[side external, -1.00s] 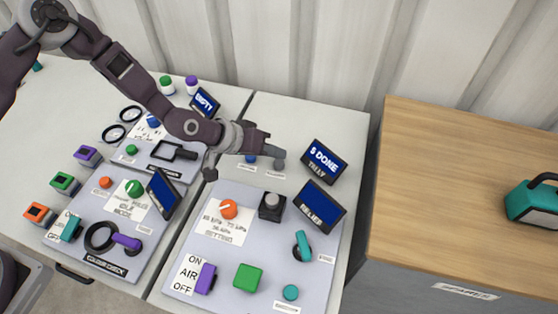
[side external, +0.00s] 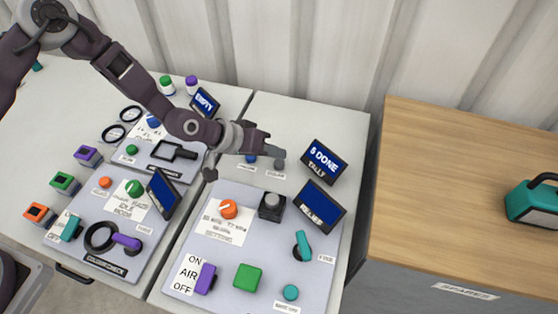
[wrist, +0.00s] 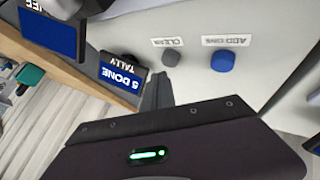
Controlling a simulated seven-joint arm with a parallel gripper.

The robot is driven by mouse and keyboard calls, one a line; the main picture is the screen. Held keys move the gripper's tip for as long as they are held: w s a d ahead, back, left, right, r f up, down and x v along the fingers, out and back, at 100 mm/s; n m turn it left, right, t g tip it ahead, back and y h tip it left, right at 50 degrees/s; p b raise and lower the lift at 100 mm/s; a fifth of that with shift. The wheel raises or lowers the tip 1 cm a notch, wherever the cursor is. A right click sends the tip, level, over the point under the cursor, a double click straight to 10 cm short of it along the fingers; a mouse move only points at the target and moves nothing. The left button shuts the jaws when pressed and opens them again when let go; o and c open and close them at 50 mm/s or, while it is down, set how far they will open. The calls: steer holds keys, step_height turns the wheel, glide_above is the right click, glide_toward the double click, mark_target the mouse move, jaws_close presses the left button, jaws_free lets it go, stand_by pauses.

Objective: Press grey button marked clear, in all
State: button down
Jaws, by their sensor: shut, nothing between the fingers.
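The grey button (side external: 280,164) is small and round on the light bench top, in front of the tally display. In the wrist view the grey button (wrist: 171,59) sits by a label reading CLEAR, upside down. The blue button (wrist: 222,62) beside it has a label reading ADD ONE; it also shows in the side view (side external: 251,159). The tally display (side external: 324,162) reads "5 DONE". My gripper (side external: 282,151) is shut and empty, its tips close to the grey button. In the wrist view the tips (wrist: 160,78) point toward it; I cannot tell whether they touch.
The relief display (side external: 319,206) and a panel (side external: 232,275) with an orange knob, a dark-based grey button, a teal lever and a green block lie nearer the front. A second panel is at left. A wooden-topped cabinet (side external: 440,215) stands at right. Bench behind the tally display is clear.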

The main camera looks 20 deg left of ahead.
mark_target(275, 164)
steer(key=shift+f, duration=0.1)
steer(key=shift+f, duration=0.3)
steer(key=shift+f, duration=0.5)
stand_by(0.7)
steer(key=shift+r, duration=0.9)
steer(key=shift+r, duration=0.1)
steer(key=shift+r, duration=2.4)
